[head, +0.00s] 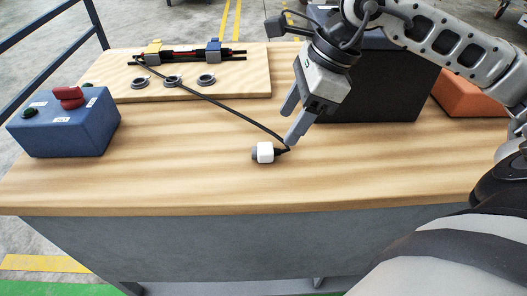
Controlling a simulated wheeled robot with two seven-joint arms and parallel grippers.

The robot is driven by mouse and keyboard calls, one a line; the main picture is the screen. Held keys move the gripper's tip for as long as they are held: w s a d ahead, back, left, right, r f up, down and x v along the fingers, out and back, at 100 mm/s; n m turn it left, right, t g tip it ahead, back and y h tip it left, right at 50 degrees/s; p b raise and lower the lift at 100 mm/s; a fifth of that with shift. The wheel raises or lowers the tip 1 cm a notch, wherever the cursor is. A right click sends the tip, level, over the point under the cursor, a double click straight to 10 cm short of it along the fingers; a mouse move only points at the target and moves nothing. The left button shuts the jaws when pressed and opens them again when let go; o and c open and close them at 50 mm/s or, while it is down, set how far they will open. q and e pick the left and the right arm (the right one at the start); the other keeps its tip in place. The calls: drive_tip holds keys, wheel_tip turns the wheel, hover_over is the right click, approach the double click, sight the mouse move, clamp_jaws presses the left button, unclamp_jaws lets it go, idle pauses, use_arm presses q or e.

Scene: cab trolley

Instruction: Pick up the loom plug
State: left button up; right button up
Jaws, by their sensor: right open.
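The loom plug (264,152) lies on the wooden trolley top. It has a white block-shaped body with dark ends, and a black cable (215,102) runs from it up and left to the board at the back. My right gripper (291,122) comes in from the upper right, just above and to the right of the plug. Its two grey fingers are apart and empty. One fingertip appears close to the cable end of the plug; I cannot tell whether it touches. My left gripper is not in view.
A wooden board (240,82) with clips and several grey rings lies at the back left. A blue box (62,125) with a red knob stands at the left. A dark box (385,85) and an orange bin (470,98) stand at the right. The front of the trolley top is clear.

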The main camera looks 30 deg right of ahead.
sight(272, 147)
drive_tip(key=shift+x, duration=3.4)
drive_tip(key=shift+a+r, duration=0.1)
drive_tip(key=shift+a, duration=0.05)
drive_tip(key=c, duration=1.2)
